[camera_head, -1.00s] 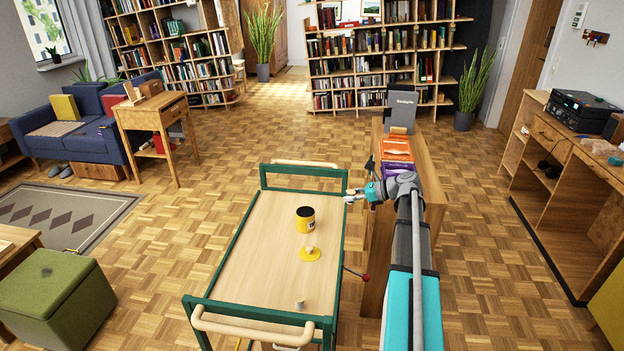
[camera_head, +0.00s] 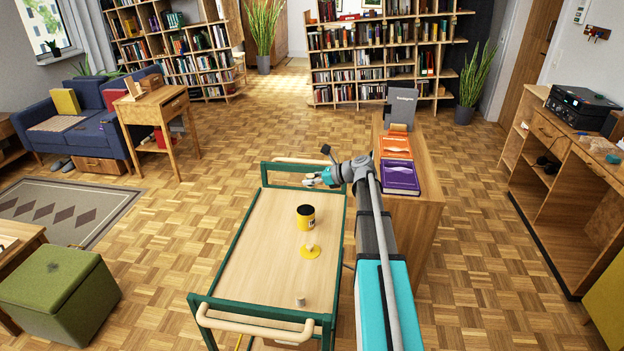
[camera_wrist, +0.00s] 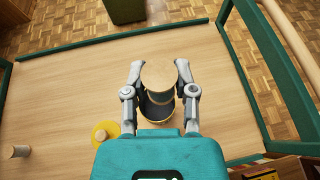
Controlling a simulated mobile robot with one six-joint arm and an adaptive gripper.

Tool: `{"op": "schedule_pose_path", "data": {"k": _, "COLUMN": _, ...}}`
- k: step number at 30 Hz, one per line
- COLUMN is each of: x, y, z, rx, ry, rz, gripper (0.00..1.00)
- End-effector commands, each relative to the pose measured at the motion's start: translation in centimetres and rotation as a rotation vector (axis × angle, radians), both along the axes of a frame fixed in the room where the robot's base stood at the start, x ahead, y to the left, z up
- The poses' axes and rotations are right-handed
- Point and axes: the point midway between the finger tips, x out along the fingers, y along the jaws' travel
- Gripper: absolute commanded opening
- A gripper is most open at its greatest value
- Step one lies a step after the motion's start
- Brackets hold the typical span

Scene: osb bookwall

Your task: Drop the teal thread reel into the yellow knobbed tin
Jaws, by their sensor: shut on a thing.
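My gripper (camera_wrist: 158,72) is shut on the thread reel (camera_wrist: 158,75). In the wrist view the reel's pale round end shows between the fingertips; its teal thread cannot be made out clearly. The yellow tin (camera_head: 306,223), with a dark band, stands upright and uncovered on the trolley. In the wrist view it is partly hidden beneath the reel and between the fingers. Its yellow knobbed lid (camera_head: 310,251) lies beside it and shows in the wrist view (camera_wrist: 97,134). In the head view my gripper (camera_head: 312,181) is raised above the trolley's far part.
The trolley (camera_head: 260,270) has a pale top and green raised rails. A small pale cylinder (camera_head: 300,301) stands near its front edge. A wooden cabinet (camera_head: 425,215) with orange and purple books stands close on the right. The trolley's left side is clear.

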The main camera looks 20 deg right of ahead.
Motion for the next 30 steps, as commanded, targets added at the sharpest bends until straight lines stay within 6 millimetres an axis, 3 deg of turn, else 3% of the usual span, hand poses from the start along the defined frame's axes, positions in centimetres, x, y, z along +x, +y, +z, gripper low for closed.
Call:
{"op": "schedule_pose_path", "data": {"k": 11, "x": 0.0, "y": -0.1, "z": -1.0, "rx": 0.0, "ry": 0.0, "rz": 0.0, "gripper": 0.07}}
{"op": "schedule_pose_path", "data": {"k": 30, "x": -0.1, "y": -0.2, "z": -5.5, "rx": 0.0, "ry": 0.0, "rz": -0.001, "gripper": 0.07}}
